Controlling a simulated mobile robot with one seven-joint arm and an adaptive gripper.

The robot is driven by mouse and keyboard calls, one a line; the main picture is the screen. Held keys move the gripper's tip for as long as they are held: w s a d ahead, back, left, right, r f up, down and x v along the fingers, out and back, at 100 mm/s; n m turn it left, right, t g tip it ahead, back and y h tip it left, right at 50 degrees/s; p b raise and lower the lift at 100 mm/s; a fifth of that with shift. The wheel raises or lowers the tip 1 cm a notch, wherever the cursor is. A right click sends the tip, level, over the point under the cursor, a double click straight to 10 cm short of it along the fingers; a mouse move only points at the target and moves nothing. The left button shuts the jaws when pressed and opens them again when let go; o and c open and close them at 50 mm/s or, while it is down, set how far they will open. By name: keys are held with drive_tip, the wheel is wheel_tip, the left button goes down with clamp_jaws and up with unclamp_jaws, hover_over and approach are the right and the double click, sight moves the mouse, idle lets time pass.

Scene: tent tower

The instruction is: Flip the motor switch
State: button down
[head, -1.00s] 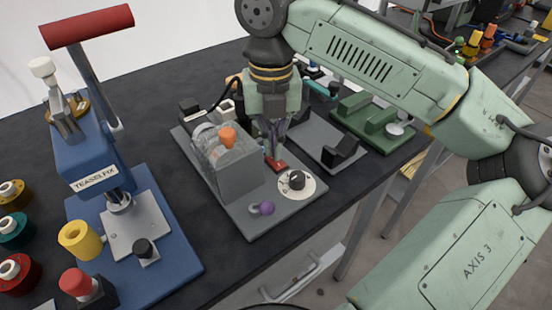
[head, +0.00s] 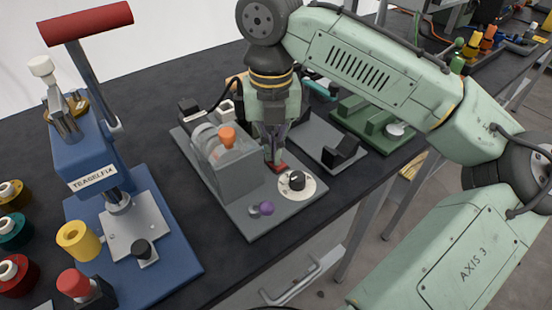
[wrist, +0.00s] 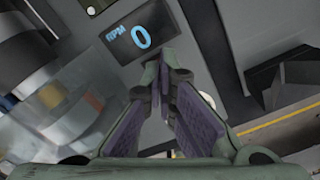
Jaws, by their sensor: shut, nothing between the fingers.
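The red switch (head: 282,168) sits on the grey motor unit's base plate (head: 278,216), just behind the round dial. My gripper (head: 275,163) points down at it with its fingers shut and empty. The fingertips are at the switch and partly cover it; I cannot tell whether they touch. The grey motor housing (head: 238,175) with an orange part (head: 227,137) stands left of my fingers. In the wrist view my gripper's fingertips (wrist: 163,58) meet below an RPM display (wrist: 140,36) reading 0. The switch cannot be made out there.
A blue press (head: 98,160) stands left. A grey cradle (head: 335,145) and a green fixture (head: 375,125) lie right of my gripper.

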drive_tip(key=shift+r+p, duration=3.45)
drive_tip(key=shift+p, duration=0.1)
drive_tip(key=shift+f, duration=0.1)
